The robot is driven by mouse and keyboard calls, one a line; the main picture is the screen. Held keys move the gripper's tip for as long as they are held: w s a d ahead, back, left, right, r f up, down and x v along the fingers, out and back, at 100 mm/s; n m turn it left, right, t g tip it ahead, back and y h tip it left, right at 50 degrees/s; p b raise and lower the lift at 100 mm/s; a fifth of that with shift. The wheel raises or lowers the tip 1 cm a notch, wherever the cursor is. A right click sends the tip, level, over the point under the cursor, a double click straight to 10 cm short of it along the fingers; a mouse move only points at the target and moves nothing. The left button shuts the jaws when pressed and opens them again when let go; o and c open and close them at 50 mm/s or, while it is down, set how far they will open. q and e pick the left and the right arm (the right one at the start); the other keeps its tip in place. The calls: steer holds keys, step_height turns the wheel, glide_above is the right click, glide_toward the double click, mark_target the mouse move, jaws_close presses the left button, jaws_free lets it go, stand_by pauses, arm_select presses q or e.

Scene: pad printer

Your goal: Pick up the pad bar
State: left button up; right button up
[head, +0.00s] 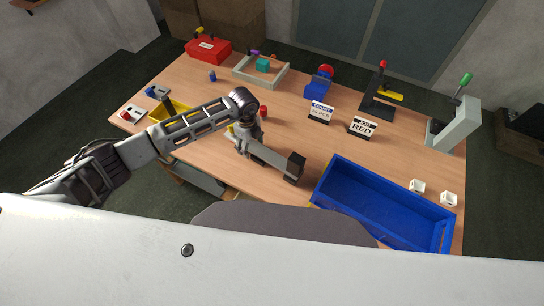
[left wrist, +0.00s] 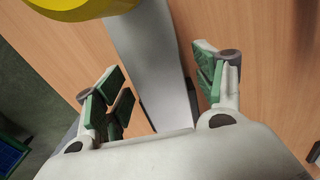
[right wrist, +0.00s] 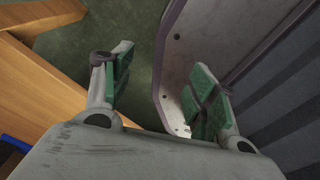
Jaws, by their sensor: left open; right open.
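A grey bar (head: 270,160), which looks like the pad bar, has a dark block at its right end and lies near the table's front edge. My left gripper (head: 248,152) is over its left part. In the left wrist view the bar (left wrist: 150,50) runs between the two spread green-padded fingers (left wrist: 158,70), with clear room on each side; I cannot tell how far the fingertips are above the table. A yellow rounded part (left wrist: 80,6) is at the top. My right gripper (right wrist: 162,70) is open and empty in the right wrist view, and out of the head view.
A blue bin (head: 385,200) stands right of the bar. Two sign cards (head: 362,128) and a black press with a red knob (head: 378,100) are behind. A yellow tray (head: 168,110) is at left. A pale panel (right wrist: 175,100) is close to my right gripper.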

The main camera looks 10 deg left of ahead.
arm_select(q)
steer(key=shift+f, duration=0.1)
steer(key=c, duration=0.8)
arm_select(e)
steer(key=shift+a, duration=0.15)
arm_select(q)
step_height(320, 180, up, 9)
steer(key=shift+f+b, duration=0.15)
steer(key=shift+b, duration=0.3)
steer(key=shift+r, duration=0.7)
arm_select(e)
steer(key=shift+w+d+f, duration=0.2)
steer(key=shift+d+f, duration=0.25)
steer(key=shift+d, duration=0.2)
